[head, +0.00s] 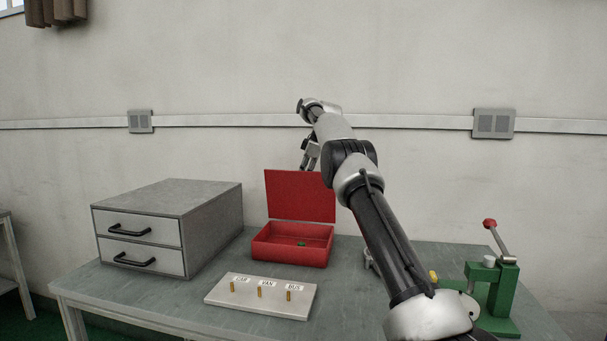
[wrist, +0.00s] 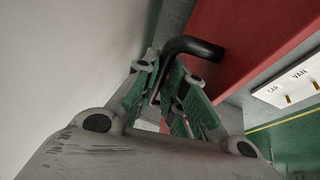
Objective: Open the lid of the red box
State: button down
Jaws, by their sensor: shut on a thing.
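The red box (head: 290,255) stands on the bench with its lid (head: 299,197) raised, roughly upright. A small green thing (head: 301,244) lies inside it. My gripper (head: 309,160) is at the top edge of the lid. In the wrist view the fingers of my gripper (wrist: 175,95) are shut on a black bent handle (wrist: 195,46) that joins the red lid (wrist: 235,45). The handle is hidden in the head view.
A grey two-drawer cabinet (head: 172,222) stands left of the box. A pale board (head: 262,295) with labels and brass pegs lies in front. A green lever device (head: 494,292) with a red knob stands at the right. The wall is close behind the lid.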

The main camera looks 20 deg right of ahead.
jog(key=shift+f, duration=0.45)
jog(key=c, duration=1.6)
grip_release()
jog(key=shift+f, duration=0.1)
jog(key=shift+o, duration=0.2)
jog(key=shift+v, duration=0.95)
jog(key=s+d+r, duration=0.1)
jog(key=s+d, duration=0.5)
jog(key=s, duration=0.5)
jog(key=shift+d+r, duration=0.15)
jog(key=shift+r, duration=0.05)
jog(key=shift+r, duration=0.15)
